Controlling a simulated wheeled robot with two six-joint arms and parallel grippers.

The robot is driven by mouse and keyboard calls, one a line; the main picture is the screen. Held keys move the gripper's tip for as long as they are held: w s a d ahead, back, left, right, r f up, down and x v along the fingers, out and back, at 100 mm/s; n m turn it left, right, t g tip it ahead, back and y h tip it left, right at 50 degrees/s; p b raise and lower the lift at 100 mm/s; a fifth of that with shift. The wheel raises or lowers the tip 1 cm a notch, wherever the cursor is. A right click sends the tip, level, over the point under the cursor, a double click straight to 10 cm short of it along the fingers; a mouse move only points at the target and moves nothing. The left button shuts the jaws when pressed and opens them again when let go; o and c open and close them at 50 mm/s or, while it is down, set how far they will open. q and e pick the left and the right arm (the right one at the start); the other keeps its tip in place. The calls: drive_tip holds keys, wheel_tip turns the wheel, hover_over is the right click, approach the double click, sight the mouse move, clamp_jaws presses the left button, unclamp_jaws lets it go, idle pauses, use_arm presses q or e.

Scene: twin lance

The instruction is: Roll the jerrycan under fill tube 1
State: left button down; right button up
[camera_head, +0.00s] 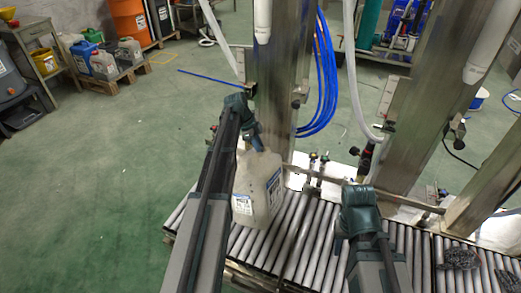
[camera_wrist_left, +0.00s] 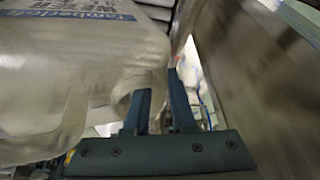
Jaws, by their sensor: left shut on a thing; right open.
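The jerrycan (camera_head: 258,190) is translucent white with a blue and white label. It stands on the roller conveyor (camera_head: 285,240), just in front of the left steel post. My left gripper (camera_head: 257,142) is at the top of the jerrycan, partly hidden by its arm. In the left wrist view its fingers (camera_wrist_left: 160,105) are shut at the jerrycan's handle; the jerrycan (camera_wrist_left: 70,70) fills the left side. My right gripper (camera_head: 341,235) is open over the rollers, right of the jerrycan and apart from it. White fill tubes hang by the left post (camera_head: 262,20) and right post (camera_head: 490,40); no tube number is readable.
A steel rail (camera_head: 330,178) with small valves runs behind the rollers. Blue hoses (camera_head: 318,95) hang by the left post. Dark mesh pieces (camera_head: 460,258) lie on the rollers at right. Rollers between jerrycan and right gripper are clear. Several containers stand on pallets at the back left.

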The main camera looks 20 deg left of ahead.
use_arm(q)
drive_tip(key=c, duration=0.7)
unclamp_jaws()
drive_tip(key=p+v, duration=1.2)
drive_tip(key=v, duration=0.1)
drive_tip(key=shift+s+a+r+p, duration=0.1)
drive_tip(key=shift+r+p, duration=0.25)
